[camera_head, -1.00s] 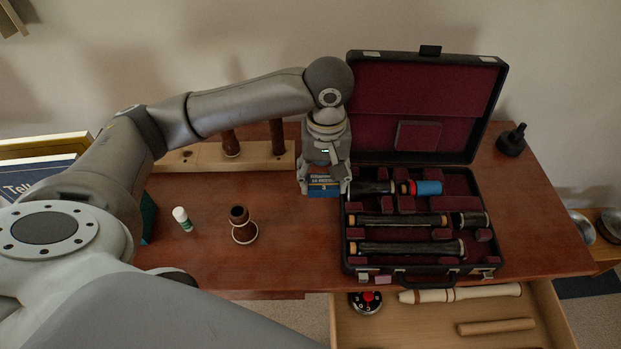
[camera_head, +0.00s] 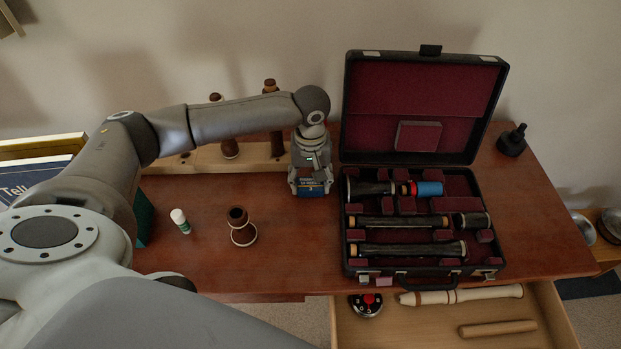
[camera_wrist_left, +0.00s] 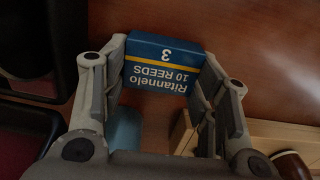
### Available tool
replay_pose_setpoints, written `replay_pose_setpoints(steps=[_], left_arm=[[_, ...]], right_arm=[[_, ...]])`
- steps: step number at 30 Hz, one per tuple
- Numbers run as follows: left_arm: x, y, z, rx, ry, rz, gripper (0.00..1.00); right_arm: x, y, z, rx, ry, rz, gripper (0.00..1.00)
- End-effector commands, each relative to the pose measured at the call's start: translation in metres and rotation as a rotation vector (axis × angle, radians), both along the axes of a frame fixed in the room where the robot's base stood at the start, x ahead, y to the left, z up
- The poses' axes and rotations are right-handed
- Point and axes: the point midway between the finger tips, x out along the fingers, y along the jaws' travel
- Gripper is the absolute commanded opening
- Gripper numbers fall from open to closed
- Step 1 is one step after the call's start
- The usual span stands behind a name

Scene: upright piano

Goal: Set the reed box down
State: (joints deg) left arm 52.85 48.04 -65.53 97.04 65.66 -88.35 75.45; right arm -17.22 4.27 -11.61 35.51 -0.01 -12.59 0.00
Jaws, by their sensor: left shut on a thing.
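The reed box (camera_head: 312,190) is small and blue with a yellow stripe, lettered "Ritannelo 10 REEDS 3". In the left wrist view the reed box (camera_wrist_left: 163,66) sits between the two fingers, its lettering upside down. My left gripper (camera_head: 309,185) is shut on it, pointing down just left of the open instrument case (camera_head: 345,240). The box is over or on the wooden tabletop (camera_head: 285,235); I cannot tell whether its underside touches. My right gripper is not in view.
A wooden peg rack (camera_head: 205,158) stands behind and left of my left gripper. A brown turned joint (camera_head: 241,228) and a white-capped tube (camera_head: 180,220) stand front left. The tabletop between them and the case is clear. An open drawer (camera_head: 400,335) juts out below.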

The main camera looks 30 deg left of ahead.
Motion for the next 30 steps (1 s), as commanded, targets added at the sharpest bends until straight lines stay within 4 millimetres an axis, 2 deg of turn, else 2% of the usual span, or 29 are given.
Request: replay_pose_setpoints(steps=[6, 7, 11, 23, 26, 30], left_arm=[[0.000, 0.000, -0.002, -0.001, 0.001, 0.000, 0.37], [0.000, 0.000, -0.002, 0.000, 0.000, 0.000, 0.58], [0.000, 0.000, -0.002, 0.000, 0.000, 0.000, 0.75], [0.000, 0.000, 0.000, 0.000, -0.001, 0.001, 0.76], [0.001, 0.000, 0.012, -0.002, -0.002, 0.002, 0.76], [0.001, 0.000, 0.041, -0.002, -0.005, 0.002, 0.76]], right_arm=[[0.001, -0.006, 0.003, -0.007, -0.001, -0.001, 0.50], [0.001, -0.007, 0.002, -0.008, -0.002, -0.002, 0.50], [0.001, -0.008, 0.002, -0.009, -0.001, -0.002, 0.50], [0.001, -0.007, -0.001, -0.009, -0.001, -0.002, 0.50], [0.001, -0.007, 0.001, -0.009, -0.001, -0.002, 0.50], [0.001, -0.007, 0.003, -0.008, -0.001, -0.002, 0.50]])
